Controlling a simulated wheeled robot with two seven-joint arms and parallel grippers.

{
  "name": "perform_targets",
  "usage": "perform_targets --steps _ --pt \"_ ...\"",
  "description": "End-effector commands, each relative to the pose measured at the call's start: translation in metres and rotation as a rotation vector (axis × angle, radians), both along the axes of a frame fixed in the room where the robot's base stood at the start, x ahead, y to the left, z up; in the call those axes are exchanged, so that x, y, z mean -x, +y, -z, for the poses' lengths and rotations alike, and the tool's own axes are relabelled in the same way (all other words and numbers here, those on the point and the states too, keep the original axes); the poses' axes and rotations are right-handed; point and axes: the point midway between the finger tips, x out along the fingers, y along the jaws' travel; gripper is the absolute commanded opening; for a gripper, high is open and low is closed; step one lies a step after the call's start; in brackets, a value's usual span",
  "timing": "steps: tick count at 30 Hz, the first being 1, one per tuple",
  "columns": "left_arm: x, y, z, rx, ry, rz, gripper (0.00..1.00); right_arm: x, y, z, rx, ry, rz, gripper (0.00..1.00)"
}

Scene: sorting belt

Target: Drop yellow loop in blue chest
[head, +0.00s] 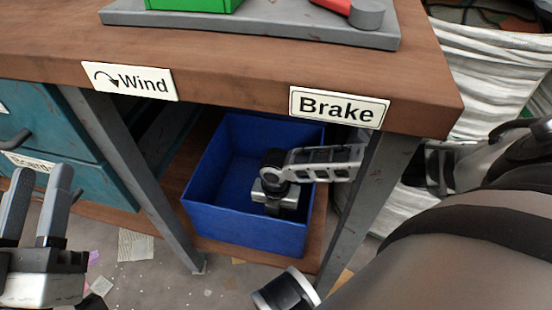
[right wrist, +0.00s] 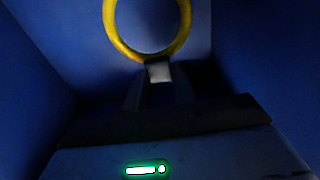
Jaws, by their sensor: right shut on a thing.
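The blue chest (head: 215,220) is an open-topped box on the low wooden shelf under the workbench. My right gripper (right wrist: 158,72) is inside the chest, with blue walls around it in the right wrist view. It is shut on the yellow loop (right wrist: 112,32), a ring held upright at the fingertips. In the head view the right wrist (head: 274,190) reaches down into the chest, and the loop is hidden there. My left gripper (head: 50,195) is at the lower left of the head view, its two fingers apart and nothing between them.
The workbench top (head: 270,62) overhangs the chest, with "Wind" (head: 130,81) and "Brake" (head: 338,107) labels on its edge. Grey legs (head: 135,170) flank the chest. Teal drawers (head: 65,145) stand at left. A whitish ribbed container (head: 490,75) stands at right.

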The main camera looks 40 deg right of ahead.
Motion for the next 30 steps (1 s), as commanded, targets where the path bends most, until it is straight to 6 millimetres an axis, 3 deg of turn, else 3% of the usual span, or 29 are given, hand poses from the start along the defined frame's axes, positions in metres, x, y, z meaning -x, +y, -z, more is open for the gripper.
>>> perform_targets --steps 14,15,17,28,30 --pt "0.001 0.000 -0.011 -0.024 -0.100 -0.010 0.36 0.000 0.000 0.012 0.000 0.000 0.000 0.05" --pt "0.001 0.000 -0.012 -0.024 -0.104 -0.009 0.36 0.000 0.000 0.012 0.000 0.000 0.000 0.32" --pt "0.001 0.000 -0.013 -0.023 -0.107 -0.009 0.36 0.000 0.000 0.012 0.000 0.000 0.000 0.48" --pt "0.000 0.000 -0.015 -0.019 -0.088 -0.002 0.36 0.000 0.000 0.005 0.000 -0.001 0.000 0.48" --pt "0.000 0.000 -0.002 0.001 0.009 -0.002 0.36 -0.001 0.000 -0.005 0.000 -0.001 0.000 0.48"
